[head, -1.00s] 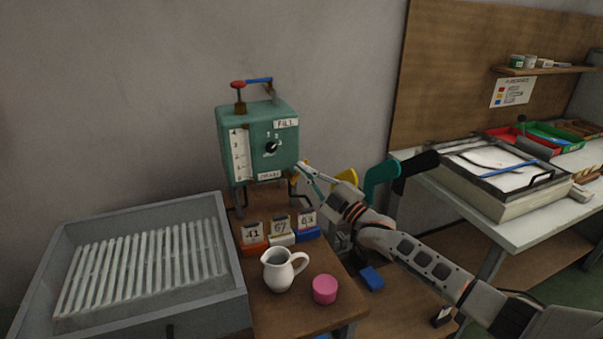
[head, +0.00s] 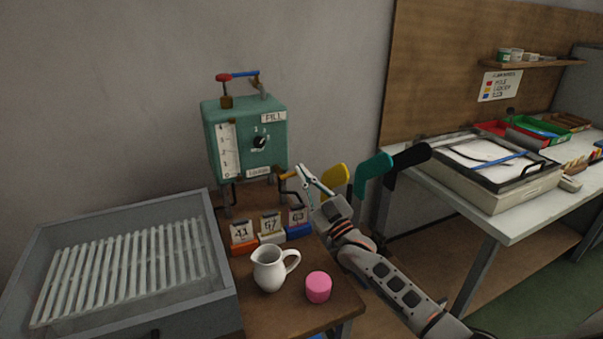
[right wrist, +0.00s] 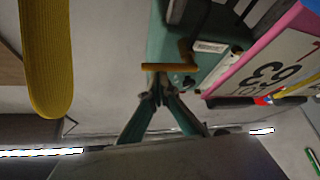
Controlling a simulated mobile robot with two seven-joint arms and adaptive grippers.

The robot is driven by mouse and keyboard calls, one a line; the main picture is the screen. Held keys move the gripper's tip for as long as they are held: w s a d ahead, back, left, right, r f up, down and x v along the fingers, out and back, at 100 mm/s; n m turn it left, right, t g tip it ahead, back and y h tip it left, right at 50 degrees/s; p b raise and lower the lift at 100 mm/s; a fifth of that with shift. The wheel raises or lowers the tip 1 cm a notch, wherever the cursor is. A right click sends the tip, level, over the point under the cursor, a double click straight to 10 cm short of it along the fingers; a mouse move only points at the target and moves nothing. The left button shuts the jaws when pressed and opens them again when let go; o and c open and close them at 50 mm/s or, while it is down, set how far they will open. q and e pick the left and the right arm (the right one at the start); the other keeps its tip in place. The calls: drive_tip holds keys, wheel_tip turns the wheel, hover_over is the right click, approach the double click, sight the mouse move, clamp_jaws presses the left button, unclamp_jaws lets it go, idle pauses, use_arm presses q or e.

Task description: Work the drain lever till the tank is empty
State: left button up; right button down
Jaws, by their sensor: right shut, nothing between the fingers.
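The green tank (head: 245,136) stands on legs at the back of the wooden table, with a numbered white gauge (head: 228,150) and a dark dial on its front. The liquid level is too small to read. The orange-yellow drain lever (head: 289,175) sticks out at the tank's lower right, beside the drain label (head: 258,171). It shows as a short bar in the right wrist view (right wrist: 170,67). My right gripper (head: 303,170) is shut and empty, its tips close to the lever; I cannot tell whether they touch. My left gripper is out of view.
Number cards in coloured holders (head: 270,226), a white jug (head: 270,267) and a pink cup (head: 318,287) stand before the tank. A grey slatted basin (head: 220,285) is at left. Yellow (head: 335,176), teal (head: 373,175) and black (head: 409,157) boards stand close right of my gripper.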

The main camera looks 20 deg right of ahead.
drive_tip(key=shift+f, duration=0.35)
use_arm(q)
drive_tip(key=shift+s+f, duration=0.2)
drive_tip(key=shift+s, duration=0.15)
use_arm(e)
drive_tip(key=shift+f, duration=0.1)
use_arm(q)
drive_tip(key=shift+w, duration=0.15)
use_arm(e)
drive_tip(key=shift+s+d+f, duration=0.1)
drive_tip(key=s+d, duration=0.3)
drive_tip(key=s, duration=1.1)
drive_tip(key=shift+d+f, duration=0.3)
drive_tip(key=shift+f, duration=0.05)
